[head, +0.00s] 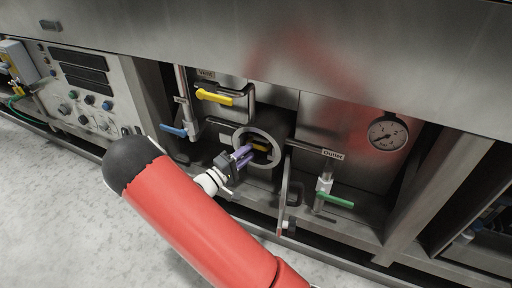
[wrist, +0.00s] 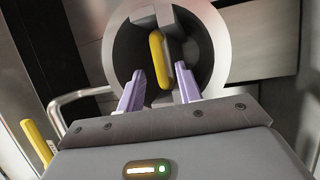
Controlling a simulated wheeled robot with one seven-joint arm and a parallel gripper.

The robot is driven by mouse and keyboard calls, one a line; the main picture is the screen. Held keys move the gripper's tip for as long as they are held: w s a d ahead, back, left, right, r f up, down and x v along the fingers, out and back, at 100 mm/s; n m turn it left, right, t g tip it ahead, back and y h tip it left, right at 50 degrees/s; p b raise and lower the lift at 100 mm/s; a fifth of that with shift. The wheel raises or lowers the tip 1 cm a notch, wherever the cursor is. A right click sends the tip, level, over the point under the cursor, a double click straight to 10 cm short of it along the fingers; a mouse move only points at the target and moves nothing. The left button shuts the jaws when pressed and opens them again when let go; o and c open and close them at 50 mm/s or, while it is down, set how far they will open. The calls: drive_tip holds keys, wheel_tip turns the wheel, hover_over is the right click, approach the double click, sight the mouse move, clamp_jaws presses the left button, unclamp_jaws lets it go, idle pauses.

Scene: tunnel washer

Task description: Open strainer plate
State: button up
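A round metal ring (head: 272,161) frames an opening in the machine front, and it also shows in the wrist view (wrist: 220,38). Inside it is a yellow bar handle (head: 260,148), upright in the wrist view (wrist: 157,60), in front of a dark round recess or plate; I cannot tell which. No part is labelled as the strainer plate. My gripper (head: 243,154) is at the ring's mouth. In the wrist view its purple fingers (wrist: 160,76) are apart, one on each side of the yellow handle's lower part, with gaps visible. Contact with the handle does not show.
A metal plate (head: 285,185) stands nearly edge-on just right of the ring. A yellow lever (head: 214,97) is above, a blue lever (head: 173,130) left, a green lever (head: 336,200) and a gauge (head: 388,132) right. A control panel (head: 85,95) is at far left.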

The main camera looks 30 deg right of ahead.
sight(256, 145)
drive_tip(key=shift+x, duration=2.25)
drive_tip(key=shift+c, duration=0.4)
drive_tip(key=shift+r, duration=0.1)
clamp_jaws()
